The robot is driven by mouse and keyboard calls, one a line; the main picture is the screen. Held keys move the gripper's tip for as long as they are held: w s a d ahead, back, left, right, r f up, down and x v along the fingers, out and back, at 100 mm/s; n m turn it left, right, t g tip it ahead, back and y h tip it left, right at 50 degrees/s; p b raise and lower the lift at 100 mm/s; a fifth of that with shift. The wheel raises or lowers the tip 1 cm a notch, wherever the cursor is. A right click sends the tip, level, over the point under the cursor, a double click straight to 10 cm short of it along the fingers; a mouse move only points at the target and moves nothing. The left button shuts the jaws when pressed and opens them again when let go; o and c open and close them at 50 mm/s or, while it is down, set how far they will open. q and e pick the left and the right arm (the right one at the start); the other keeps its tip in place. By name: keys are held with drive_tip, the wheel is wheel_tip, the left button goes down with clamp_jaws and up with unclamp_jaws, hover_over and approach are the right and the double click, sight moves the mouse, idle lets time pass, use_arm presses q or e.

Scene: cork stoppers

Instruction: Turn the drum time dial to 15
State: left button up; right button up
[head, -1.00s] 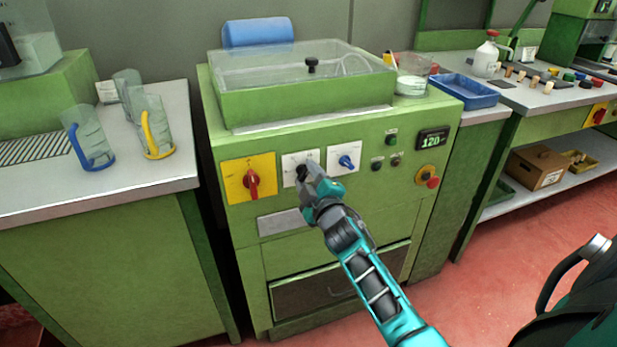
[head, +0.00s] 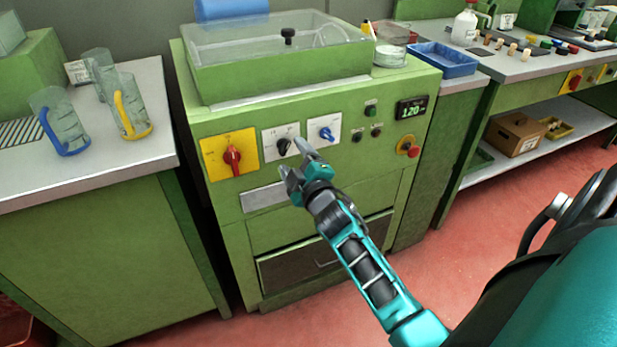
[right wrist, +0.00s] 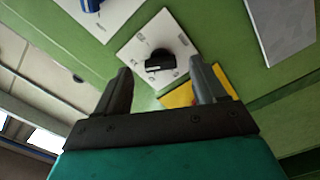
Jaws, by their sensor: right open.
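The green machine's front has a black dial (head: 284,145) on a white plate (head: 270,136), between a red knob on yellow and a blue knob on white. I take this black dial for the drum time dial; its numbers are too small to read. It also shows in the right wrist view as a black knob (right wrist: 160,62) on its plate, ahead of the fingers. My right gripper (head: 296,160) is open and empty, just in front of the panel and apart from the dial. In the right wrist view its two fingers (right wrist: 162,90) are spread. My left gripper is not in view.
The red knob (head: 232,157) and blue knob (head: 326,133) flank the dial. A display (head: 411,109) reads 120, above a red stop button (head: 413,152). A clear-lidded drum box tops the machine. Mugs (head: 132,115) stand on the left bench; a blue tray (head: 442,58) is at right.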

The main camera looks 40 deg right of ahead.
use_arm(q)
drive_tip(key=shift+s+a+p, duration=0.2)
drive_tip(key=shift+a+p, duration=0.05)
drive_tip(key=shift+p, duration=0.1)
use_arm(e)
drive_tip(key=v, duration=0.9)
drive_tip(key=shift+s, duration=0.35)
use_arm(q)
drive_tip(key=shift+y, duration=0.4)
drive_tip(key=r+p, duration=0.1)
drive_tip(key=p, duration=0.1)
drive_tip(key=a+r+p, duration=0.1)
drive_tip(key=p, duration=0.1)
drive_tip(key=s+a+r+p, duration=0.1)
drive_tip(key=p, duration=0.1)
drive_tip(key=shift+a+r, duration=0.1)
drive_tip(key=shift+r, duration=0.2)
use_arm(e)
drive_tip(key=s+a+f+m+g+y, duration=0.3)
drive_tip(key=s+a+f, duration=0.1)
drive_tip(key=s+a, duration=0.2)
drive_tip(key=s+a+f+m+g+y, duration=0.3)
drive_tip(key=s+a+f, duration=0.1)
drive_tip(key=s+a, duration=0.3)
drive_tip(key=shift+a+f+m+g+y, duration=0.3)
drive_tip(key=shift+a, duration=0.65)
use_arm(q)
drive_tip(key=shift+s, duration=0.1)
